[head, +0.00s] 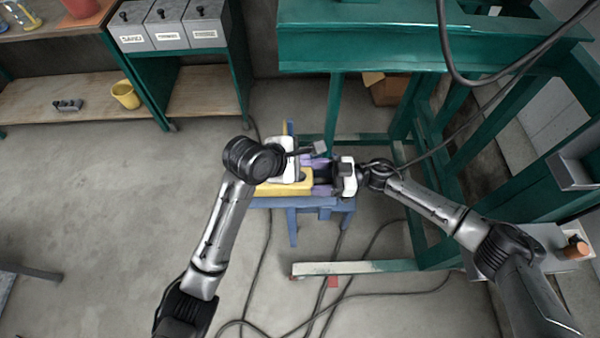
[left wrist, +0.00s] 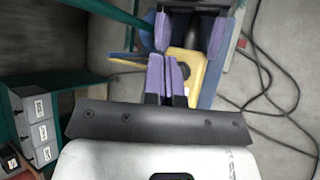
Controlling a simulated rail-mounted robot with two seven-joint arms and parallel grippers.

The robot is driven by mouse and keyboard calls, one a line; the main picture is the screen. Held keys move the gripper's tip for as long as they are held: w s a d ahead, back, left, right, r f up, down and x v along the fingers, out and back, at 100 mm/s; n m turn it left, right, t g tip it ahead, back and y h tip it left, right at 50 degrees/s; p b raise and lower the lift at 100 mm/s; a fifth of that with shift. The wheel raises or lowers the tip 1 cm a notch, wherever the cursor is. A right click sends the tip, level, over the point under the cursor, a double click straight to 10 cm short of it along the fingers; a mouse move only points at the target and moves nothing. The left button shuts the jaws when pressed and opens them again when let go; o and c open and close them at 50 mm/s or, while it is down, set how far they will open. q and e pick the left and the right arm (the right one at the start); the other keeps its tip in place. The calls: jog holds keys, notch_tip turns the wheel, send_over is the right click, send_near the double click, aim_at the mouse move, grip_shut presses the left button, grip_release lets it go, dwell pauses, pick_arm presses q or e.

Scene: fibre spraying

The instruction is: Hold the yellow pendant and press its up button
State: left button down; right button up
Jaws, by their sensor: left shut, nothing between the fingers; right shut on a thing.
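The yellow pendant (head: 285,188) lies on a blue stand (head: 293,210) in the middle of the head view. My right gripper (head: 321,175) reaches in from the right and is shut on the pendant, its purple fingers on either side of it. In the left wrist view the pendant (left wrist: 188,68) shows between those fingers. My left gripper (left wrist: 163,60) is shut and empty, its purple fingertips close to the pendant. I cannot tell whether they touch it. In the head view my left wrist covers part of the pendant. The up button cannot be made out.
A green steel frame (head: 360,45) stands behind and to the right of the stand. Black cables (head: 262,265) run over the floor in front. Shelves with grey bins (head: 165,28) and a yellow cup (head: 126,94) are at the back left. The left floor is mostly clear.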

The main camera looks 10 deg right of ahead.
pick_arm(q)
jog(key=shift+f, duration=1.85)
